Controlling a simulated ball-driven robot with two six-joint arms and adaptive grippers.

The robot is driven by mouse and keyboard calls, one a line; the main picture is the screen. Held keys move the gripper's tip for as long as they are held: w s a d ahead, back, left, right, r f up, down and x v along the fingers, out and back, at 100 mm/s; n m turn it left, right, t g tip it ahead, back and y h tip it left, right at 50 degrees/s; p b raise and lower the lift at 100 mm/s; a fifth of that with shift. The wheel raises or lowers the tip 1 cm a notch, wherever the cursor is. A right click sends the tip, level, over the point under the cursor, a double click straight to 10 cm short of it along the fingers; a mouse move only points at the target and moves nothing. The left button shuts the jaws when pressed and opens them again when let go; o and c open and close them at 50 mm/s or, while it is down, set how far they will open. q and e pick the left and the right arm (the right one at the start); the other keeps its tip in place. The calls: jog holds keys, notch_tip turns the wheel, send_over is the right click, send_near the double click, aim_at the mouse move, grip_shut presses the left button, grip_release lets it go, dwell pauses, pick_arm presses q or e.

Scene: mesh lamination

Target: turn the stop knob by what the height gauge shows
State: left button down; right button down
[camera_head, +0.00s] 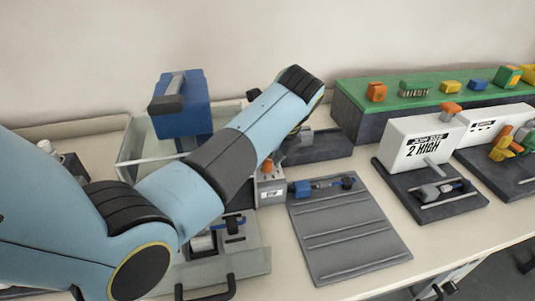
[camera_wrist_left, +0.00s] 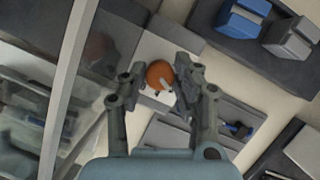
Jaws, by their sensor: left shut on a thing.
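The orange stop knob (camera_wrist_left: 159,75) with a pale pointer bar sits between the two fingers of my left gripper (camera_wrist_left: 157,80) in the left wrist view. The gripper is shut on it. In the head view the knob (camera_head: 267,166) shows on top of a small white box marked STOP (camera_head: 270,191), with my left arm reaching over from the left and hiding most of the gripper. The height gauge (camera_head: 425,147) is a white box on a dark base to the right. Its display reads "2 HIGH", with smaller print above. My right gripper is not in view.
A grey ridged plate (camera_head: 345,240) holds a blue-and-black tool (camera_head: 325,185). A glass-walled machine with a blue block (camera_head: 182,105) stands behind my arm. A green-topped bench (camera_head: 435,88) with coloured blocks is at the back right. Another white box (camera_head: 488,120) stands beyond the gauge.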

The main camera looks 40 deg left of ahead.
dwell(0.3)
pick_arm(q)
jog(key=c, duration=1)
grip_release()
jog(key=w+v, duration=0.1)
jog(key=v, duration=0.7)
jog(key=shift+s, duration=0.45)
